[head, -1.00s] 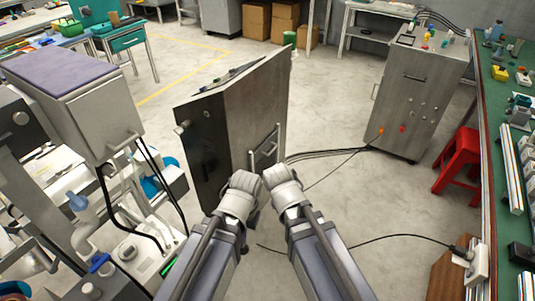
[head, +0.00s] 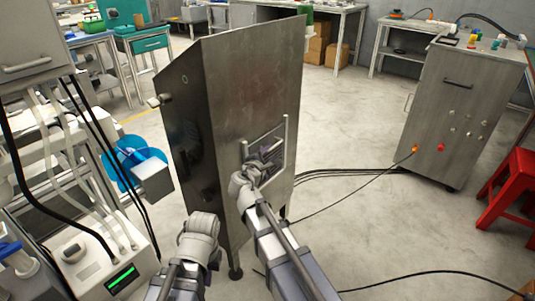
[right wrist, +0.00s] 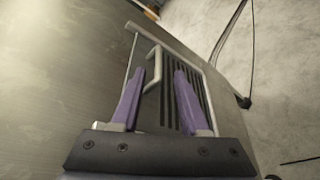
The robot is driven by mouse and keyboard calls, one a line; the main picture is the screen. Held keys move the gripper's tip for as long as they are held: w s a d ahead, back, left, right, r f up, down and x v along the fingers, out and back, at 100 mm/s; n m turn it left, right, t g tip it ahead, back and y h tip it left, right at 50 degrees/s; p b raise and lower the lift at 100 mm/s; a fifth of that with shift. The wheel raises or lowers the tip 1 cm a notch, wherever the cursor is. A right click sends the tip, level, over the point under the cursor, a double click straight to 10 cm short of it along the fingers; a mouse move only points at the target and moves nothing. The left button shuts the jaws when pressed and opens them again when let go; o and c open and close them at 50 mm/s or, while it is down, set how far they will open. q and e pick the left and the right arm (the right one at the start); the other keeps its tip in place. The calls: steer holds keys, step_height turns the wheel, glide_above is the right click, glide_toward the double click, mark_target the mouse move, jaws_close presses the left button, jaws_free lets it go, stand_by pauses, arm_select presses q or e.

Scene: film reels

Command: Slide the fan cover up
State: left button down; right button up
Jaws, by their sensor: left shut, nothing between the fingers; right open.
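The fan cover (head: 272,143) is a small framed panel low on the side of a tall grey metal cabinet (head: 250,90). A pale bent handle (right wrist: 154,68) shows in front of dark slats (right wrist: 190,100) in the right wrist view. My right gripper (head: 262,168) is in front of the cover, partly hiding it. Its purple fingers (right wrist: 158,92) are open, with the handle appearing between them near the left finger; contact cannot be told. My left gripper (head: 200,225) is shut and empty, low beside the cabinet's near edge. Its fingertips are hidden behind its wrist.
Cables (head: 350,172) run across the floor to a second grey cabinet (head: 462,110) at right. A red stool (head: 515,185) stands beside it. White equipment with a green display (head: 122,279) is close at left. The floor between the cabinets is mostly clear.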

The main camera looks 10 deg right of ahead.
mark_target(274, 147)
steer(key=shift+w, duration=0.25)
steer(key=b+x, duration=0.1)
steer(key=x, duration=0.6)
steer(key=shift+w+d+f+b, duration=0.1)
steer(key=shift+w+d+b, duration=0.05)
steer(key=shift+w+b, duration=0.15)
jaws_close()
stand_by(1.2)
